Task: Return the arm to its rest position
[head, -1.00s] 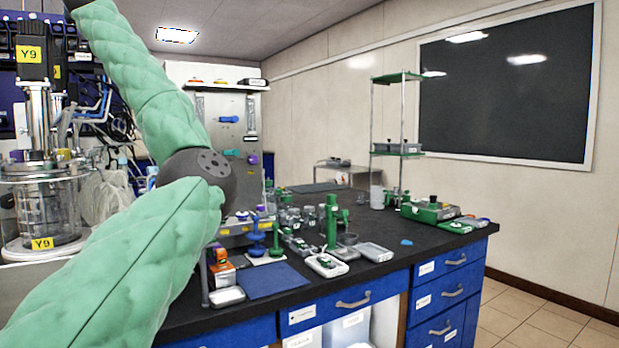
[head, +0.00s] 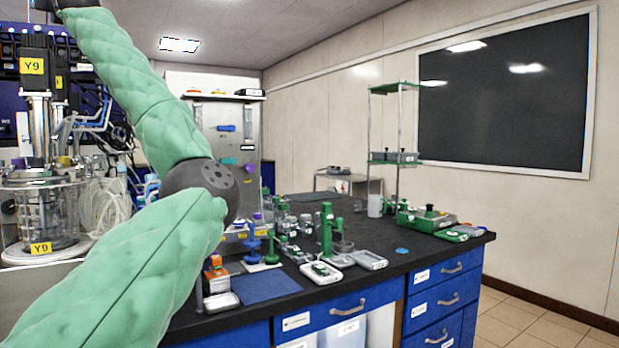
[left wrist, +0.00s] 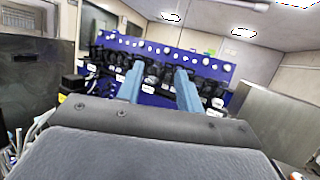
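My left arm (head: 150,250), in green padded sleeves, comes in from the lower left of the head view. It bends at a dark grey elbow joint (head: 203,187) and rises to the top left, out of the picture. Its gripper is not visible in the head view. In the left wrist view my left gripper (left wrist: 159,68) points at a blue panel and a row of dark items in the distance. Its two blue fingers are apart, with nothing seen held between them. My right arm and gripper are in neither view.
A glass bioreactor marked Y9 (head: 47,215) stands at the left, partly behind my arm. The dark bench (head: 400,260) carries a blue mat (head: 268,287), small green and grey labware and a rack (head: 394,158). Tiled floor (head: 530,318) is clear at the right.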

